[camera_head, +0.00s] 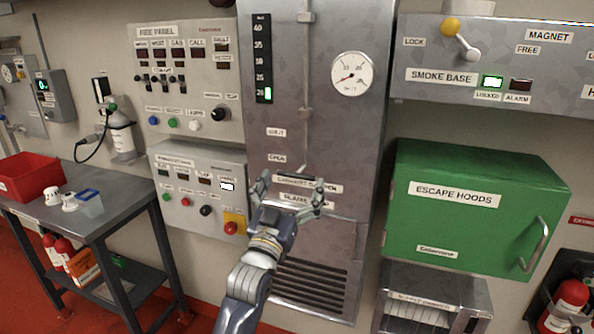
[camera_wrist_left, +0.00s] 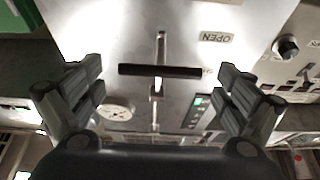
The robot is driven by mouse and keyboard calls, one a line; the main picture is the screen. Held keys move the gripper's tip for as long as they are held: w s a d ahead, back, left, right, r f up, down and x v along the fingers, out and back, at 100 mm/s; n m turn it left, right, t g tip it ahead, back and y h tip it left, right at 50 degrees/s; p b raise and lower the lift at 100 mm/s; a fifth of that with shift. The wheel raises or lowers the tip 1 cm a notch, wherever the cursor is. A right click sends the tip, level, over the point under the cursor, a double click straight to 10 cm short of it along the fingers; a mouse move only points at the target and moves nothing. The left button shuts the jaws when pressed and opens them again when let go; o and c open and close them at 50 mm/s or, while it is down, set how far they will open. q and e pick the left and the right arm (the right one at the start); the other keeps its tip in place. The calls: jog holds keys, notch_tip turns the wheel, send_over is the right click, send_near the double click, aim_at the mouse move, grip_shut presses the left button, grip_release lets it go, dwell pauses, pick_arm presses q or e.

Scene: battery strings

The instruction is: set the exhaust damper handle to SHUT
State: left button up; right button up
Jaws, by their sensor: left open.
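The exhaust damper handle is a black horizontal bar (camera_wrist_left: 160,70) across a vertical slot in a grey metal cabinet (camera_head: 345,130). In the left wrist view it lies between my open left fingers (camera_wrist_left: 160,92), with a visible space on each side. The OPEN label (camera_wrist_left: 216,37) is upside down there, close to the bar. In the head view the SHUT label (camera_head: 276,132) is above the OPEN label (camera_head: 277,158). My left gripper (camera_head: 290,192) is open in front of the cabinet, just below OPEN, and largely hides the handle there. I cannot tell whether it touches the handle. My right gripper is not in view.
A round gauge (camera_head: 352,74) and a lit column scale (camera_head: 263,60) sit higher on the cabinet. A fire panel (camera_head: 187,75) and a lower switch box (camera_head: 200,190) are left. A green escape hood box (camera_head: 470,215) protrudes right. A workbench (camera_head: 100,212) stands left.

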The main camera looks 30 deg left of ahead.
pick_arm(q)
jog(key=shift+x, duration=1.4)
jog(key=shift+c, duration=0.6)
jog(key=c, duration=1.4)
notch_tip(320, 180, up, 8)
jog(key=p, duration=0.6)
jog(key=shift+p, duration=0.35)
jog(key=shift+f, duration=0.1)
jog(key=shift+s, duration=0.1)
jog(key=o, duration=1.4)
jog(key=shift+c, duration=0.2)
jog(key=shift+o, duration=0.8)
jog(key=shift+f, duration=0.1)
